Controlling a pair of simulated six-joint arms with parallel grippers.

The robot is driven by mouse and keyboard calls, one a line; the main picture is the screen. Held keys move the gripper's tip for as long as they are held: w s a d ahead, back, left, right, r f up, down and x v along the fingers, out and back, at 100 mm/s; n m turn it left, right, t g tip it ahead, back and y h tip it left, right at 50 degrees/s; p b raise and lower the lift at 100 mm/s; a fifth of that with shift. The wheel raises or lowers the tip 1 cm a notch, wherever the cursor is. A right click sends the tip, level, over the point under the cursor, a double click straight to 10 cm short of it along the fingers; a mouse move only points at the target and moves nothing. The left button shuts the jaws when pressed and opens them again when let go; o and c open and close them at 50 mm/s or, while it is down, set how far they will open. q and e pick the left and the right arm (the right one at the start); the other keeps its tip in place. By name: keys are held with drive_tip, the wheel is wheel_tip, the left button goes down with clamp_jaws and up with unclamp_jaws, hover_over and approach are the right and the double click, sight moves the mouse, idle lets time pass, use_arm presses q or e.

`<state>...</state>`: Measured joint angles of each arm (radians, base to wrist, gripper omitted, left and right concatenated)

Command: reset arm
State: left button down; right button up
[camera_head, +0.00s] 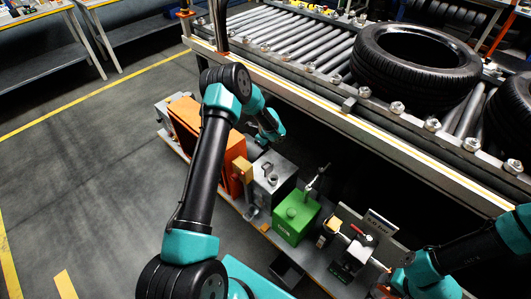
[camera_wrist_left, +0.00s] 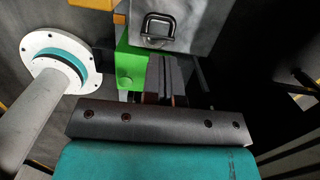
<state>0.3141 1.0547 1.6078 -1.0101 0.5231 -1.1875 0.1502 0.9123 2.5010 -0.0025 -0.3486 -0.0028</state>
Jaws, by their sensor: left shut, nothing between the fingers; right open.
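My left arm rises from the bottom of the head view and bends down over the tool shelf, ending near the conveyor's edge. My left gripper (camera_head: 262,141) is small and partly hidden there, close above the grey box. In the left wrist view its fingers (camera_wrist_left: 167,65) are together with nothing between them. My right arm comes in from the lower right. My right gripper (camera_head: 384,284) is low by the right end of the shelf, partly hidden, and open. I see nothing held in it.
A roller conveyor (camera_head: 297,38) carries a black tyre (camera_head: 369,60), with another at the right edge. The shelf holds an orange case (camera_head: 211,140), a grey box (camera_head: 284,167), a green box (camera_head: 293,222) and small tools. Open floor (camera_head: 75,165) lies to the left.

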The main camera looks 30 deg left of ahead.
use_arm(q)
drive_tip(key=shift+r, duration=0.3)
drive_tip(key=s+d+f+n+h, duration=0.25)
drive_tip(key=s+d+n, duration=0.35)
drive_tip(key=s+d, duration=0.4)
drive_tip(key=s+d+r+n+h, duration=0.1)
drive_tip(key=s+d+r+n, duration=0.1)
drive_tip(key=s+d+n, duration=0.3)
drive_tip(key=s+d+r+n+h, duration=0.1)
drive_tip(key=s+d+r+n, duration=0.1)
drive_tip(key=s+d+n, duration=0.4)
drive_tip(key=s+n, duration=0.5)
drive_tip(key=s, duration=0.5)
drive_tip(key=shift+r+t+h, duration=0.3)
drive_tip(key=shift+r+h, duration=0.05)
drive_tip(key=shift+s+a, duration=0.1)
drive_tip(key=shift+s, duration=0.05)
